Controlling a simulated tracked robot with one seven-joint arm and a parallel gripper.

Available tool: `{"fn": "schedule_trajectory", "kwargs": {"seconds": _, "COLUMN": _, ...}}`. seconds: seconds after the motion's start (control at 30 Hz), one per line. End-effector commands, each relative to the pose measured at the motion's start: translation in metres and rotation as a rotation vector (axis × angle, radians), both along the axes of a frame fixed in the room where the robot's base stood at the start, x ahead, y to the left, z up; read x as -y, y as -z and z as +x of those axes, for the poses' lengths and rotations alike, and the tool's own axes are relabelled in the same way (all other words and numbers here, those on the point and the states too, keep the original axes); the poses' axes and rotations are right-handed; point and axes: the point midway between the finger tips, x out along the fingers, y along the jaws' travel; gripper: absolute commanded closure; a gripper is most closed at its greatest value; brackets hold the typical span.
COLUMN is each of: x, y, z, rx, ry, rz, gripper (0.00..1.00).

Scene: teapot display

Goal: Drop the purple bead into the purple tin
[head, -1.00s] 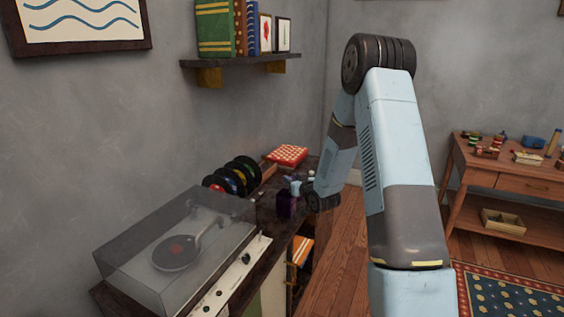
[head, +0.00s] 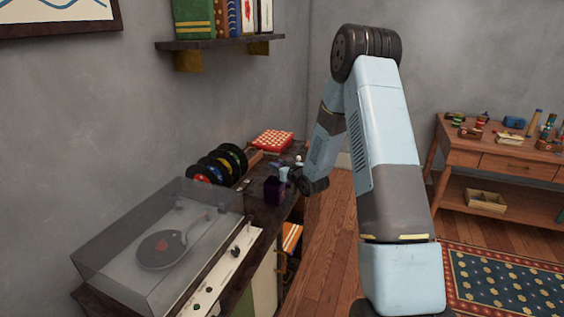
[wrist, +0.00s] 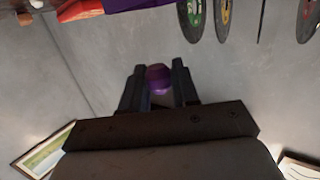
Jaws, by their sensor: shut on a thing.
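The purple bead (wrist: 159,79) is between the two fingers of my gripper (wrist: 158,70) in the wrist view. My gripper is shut on it. The dark purple tin (head: 274,191) stands on the dark sideboard in the head view, just left of the end of my arm. My gripper (head: 288,174) shows there only small, close to the tin, and the bead cannot be made out. A purple surface, likely the tin, shows at the top edge of the wrist view (wrist: 136,4).
A record player with a clear lid (head: 160,240) is nearest on the sideboard (head: 262,215). Several upright records (head: 222,165) and a red-and-white box (head: 272,141) stand behind. A wooden table (head: 480,150) with small items is at the right. Open floor lies between.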

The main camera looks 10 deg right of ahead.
Motion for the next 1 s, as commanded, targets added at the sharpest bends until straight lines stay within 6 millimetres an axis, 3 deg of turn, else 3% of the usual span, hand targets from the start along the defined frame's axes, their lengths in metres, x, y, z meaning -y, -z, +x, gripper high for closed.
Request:
{"fn": "schedule_trajectory", "kwargs": {"seconds": 0.37, "x": 0.0002, "y": 0.0037, "z": 0.0000, "rx": 0.000, "ry": 0.001, "rz": -0.001, "gripper": 0.98}}
{"fn": "schedule_trajectory", "kwargs": {"seconds": 0.4, "x": 0.0003, "y": 0.0037, "z": 0.0000, "rx": 0.000, "ry": 0.001, "rz": -0.001, "gripper": 0.67}}
{"fn": "schedule_trajectory", "kwargs": {"seconds": 0.6, "x": 0.0005, "y": 0.0037, "z": -0.0001, "rx": 0.000, "ry": 0.001, "rz": 0.000, "gripper": 0.48}}
{"fn": "schedule_trajectory", "kwargs": {"seconds": 0.7, "x": 0.0006, "y": 0.0037, "z": -0.0001, "rx": 0.000, "ry": 0.001, "rz": 0.000, "gripper": 0.41}}
{"fn": "schedule_trajectory", "kwargs": {"seconds": 1.0, "x": 0.0021, "y": 0.0034, "z": -0.0030, "rx": -0.001, "ry": 0.002, "rz": -0.001, "gripper": 0.41}}
